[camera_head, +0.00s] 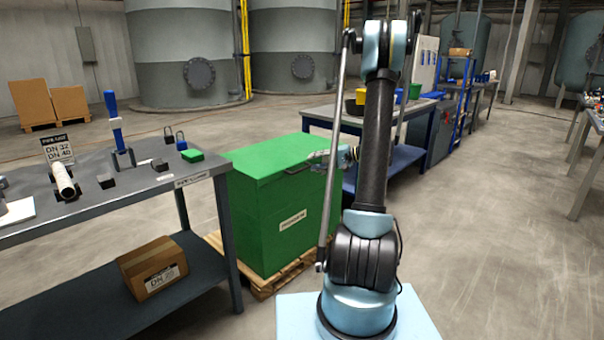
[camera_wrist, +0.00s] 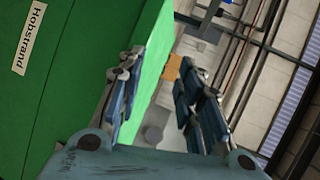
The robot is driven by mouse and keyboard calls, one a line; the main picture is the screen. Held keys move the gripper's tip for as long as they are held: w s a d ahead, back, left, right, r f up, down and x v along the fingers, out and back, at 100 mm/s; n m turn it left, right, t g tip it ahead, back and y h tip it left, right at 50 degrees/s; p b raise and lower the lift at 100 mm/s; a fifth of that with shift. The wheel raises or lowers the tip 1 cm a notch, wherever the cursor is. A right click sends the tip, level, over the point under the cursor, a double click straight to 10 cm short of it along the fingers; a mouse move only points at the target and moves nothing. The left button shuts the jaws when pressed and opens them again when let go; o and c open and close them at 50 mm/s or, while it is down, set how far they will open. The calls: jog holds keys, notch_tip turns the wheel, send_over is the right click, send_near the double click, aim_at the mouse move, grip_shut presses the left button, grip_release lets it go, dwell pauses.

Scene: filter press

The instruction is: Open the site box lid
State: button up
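The green site box (camera_head: 270,225) stands on a wooden pallet, left of my arm in the head view. Its lid (camera_head: 270,158) lies flat and closed on top. A small dark piece shows at the lid's front edge. My gripper (camera_head: 318,160) is beside the front edge of the lid at its right part, partly hidden by my arm. In the wrist view, the box's green front (camera_wrist: 60,90) with a "Hobstrand" label fills the left. My gripper (camera_wrist: 162,100) has its two blue fingers apart, with a bright green strip seen behind the left finger. No held thing shows between them.
A grey workbench (camera_head: 110,195) with valves, a pipe piece and a carton (camera_head: 152,268) on its lower shelf stands left of the box. Another table (camera_head: 325,115) with bins stands behind it. Open floor (camera_head: 490,230) lies to the right.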

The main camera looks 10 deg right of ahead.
jog(key=w+d+f+t+y, duration=0.2)
jog(key=w+d+f, duration=0.2)
jog(key=d+f, duration=0.15)
jog(key=t+y, duration=0.1)
jog(key=y, duration=0.1)
send_near(302, 170)
jog(key=shift+m, duration=0.4)
jog(key=x, duration=0.5)
jog(key=w+x, duration=0.1)
jog(key=x, duration=0.4)
jog(key=shift+w+d+f, duration=0.1)
jog(key=shift+f, duration=0.05)
grip_shut()
